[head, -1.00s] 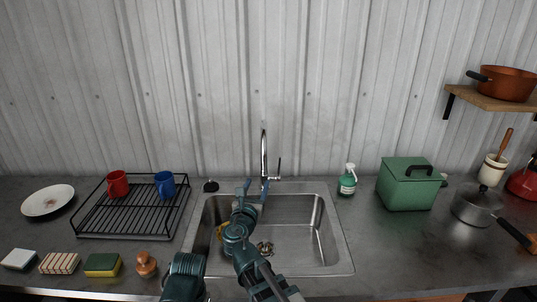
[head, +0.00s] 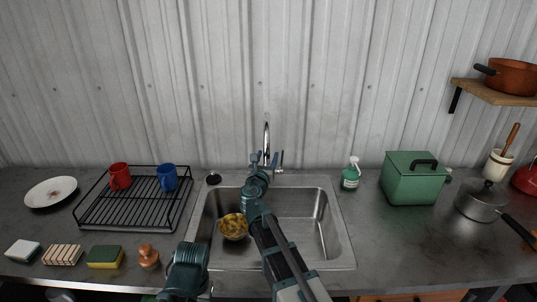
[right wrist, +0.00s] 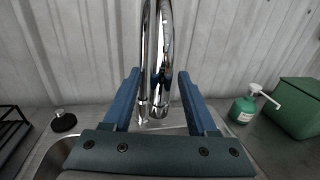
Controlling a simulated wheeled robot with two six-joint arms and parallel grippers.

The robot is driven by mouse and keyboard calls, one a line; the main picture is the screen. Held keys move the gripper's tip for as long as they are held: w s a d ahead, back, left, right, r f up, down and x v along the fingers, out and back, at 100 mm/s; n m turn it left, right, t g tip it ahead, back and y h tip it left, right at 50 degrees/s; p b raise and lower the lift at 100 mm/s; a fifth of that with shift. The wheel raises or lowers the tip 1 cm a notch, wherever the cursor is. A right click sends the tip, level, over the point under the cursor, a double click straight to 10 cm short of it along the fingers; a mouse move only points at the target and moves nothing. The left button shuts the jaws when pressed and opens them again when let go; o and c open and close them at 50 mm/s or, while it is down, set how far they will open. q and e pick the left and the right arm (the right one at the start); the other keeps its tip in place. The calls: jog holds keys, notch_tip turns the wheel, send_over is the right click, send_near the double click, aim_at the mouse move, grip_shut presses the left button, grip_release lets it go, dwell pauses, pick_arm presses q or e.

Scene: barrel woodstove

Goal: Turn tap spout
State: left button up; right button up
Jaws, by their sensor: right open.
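The chrome tap spout (head: 266,138) rises at the back edge of the sink (head: 325,218), a tall curved tube. My right gripper (head: 263,158) reaches over the sink to the spout. In the right wrist view the open blue fingers (right wrist: 158,75) stand to either side of the spout (right wrist: 150,45), which shows between them with a gap on each side. I cannot tell how deep the spout is between the fingers. A thin tap lever (head: 280,160) stands just right of the gripper. My left gripper is not in view.
A yellow-brown bowl-like thing (head: 233,226) lies in the sink. A black stopper (head: 213,179) sits left of the tap, a green soap bottle (head: 350,178) right. A dish rack (head: 130,212) with two mugs stands left; a green box (head: 412,181) and pot (head: 482,202) stand right.

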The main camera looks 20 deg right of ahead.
jog(key=shift+x, duration=1.3)
grip_shut()
dwell(0.5)
